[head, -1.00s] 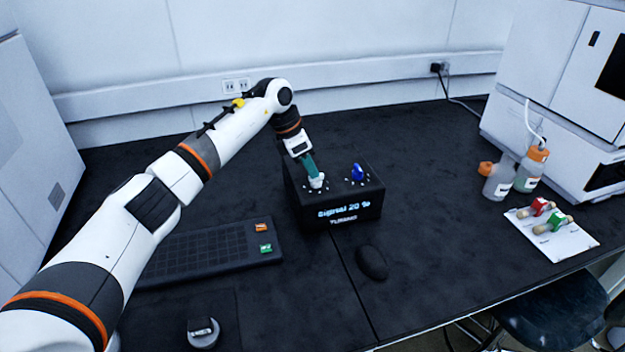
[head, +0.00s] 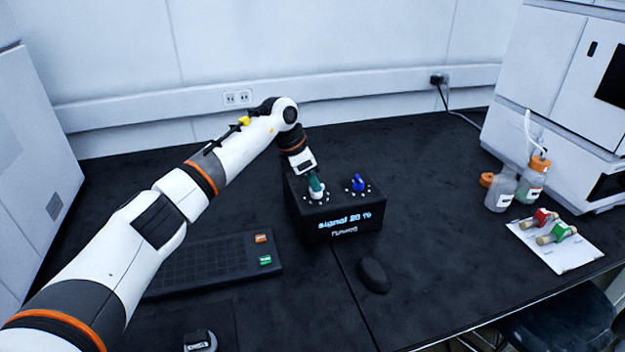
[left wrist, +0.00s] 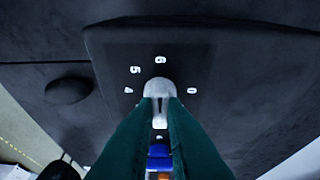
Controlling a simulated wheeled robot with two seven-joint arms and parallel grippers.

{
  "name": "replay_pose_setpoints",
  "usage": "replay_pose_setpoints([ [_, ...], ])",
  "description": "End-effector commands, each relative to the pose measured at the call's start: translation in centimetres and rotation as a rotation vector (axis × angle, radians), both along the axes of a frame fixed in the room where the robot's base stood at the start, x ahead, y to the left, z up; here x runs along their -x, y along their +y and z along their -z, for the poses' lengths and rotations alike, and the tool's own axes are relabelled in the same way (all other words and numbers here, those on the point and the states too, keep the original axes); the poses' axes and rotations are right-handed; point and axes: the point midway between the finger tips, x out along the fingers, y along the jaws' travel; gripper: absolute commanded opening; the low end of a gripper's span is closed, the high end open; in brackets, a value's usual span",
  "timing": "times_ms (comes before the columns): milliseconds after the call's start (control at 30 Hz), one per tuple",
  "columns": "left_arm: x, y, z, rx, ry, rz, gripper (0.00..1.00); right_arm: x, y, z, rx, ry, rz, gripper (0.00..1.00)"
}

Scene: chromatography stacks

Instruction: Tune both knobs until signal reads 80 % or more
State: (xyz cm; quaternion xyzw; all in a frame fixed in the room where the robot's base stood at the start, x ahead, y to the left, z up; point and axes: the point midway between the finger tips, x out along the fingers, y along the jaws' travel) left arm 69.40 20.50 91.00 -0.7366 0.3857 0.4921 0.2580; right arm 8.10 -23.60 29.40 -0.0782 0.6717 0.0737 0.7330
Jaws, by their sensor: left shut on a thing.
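The black tuning box (head: 345,235) stands on the bench, its front display (head: 345,219) reading "signal 20 %". On its top are a pale grey left knob (head: 317,194) and a blue right knob (head: 357,183), each ringed by white marks. My left gripper (head: 315,185), with green fingers, points down and is shut on the grey knob. In the left wrist view the grey knob (left wrist: 158,88) sits between the fingertips (left wrist: 160,104), with digits around it; the blue knob (left wrist: 159,153) shows between the fingers. My right gripper is not in view.
A black mouse (head: 374,275) lies in front. Bottles (head: 501,190) and a white card (head: 572,250) with red and green items are at the right. The bench behind the box is clear.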

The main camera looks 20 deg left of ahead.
Motion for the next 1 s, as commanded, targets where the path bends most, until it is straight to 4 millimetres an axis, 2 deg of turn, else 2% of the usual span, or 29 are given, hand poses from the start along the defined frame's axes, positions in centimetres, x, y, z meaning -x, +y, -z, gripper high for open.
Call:
replay_pose_setpoints([
  [267,0.1,-0.1,-0.1,-0.001,0.000,-0.113,0.00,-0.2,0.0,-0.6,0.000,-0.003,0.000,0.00],
  [600,0.3,-0.3,-0.1,-0.001,-0.002,-0.391,0.00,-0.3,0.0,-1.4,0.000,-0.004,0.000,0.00],
  [1000,0.4,-0.6,0.0,0.001,-0.002,-0.669,0.00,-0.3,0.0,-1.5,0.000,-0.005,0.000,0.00],
])
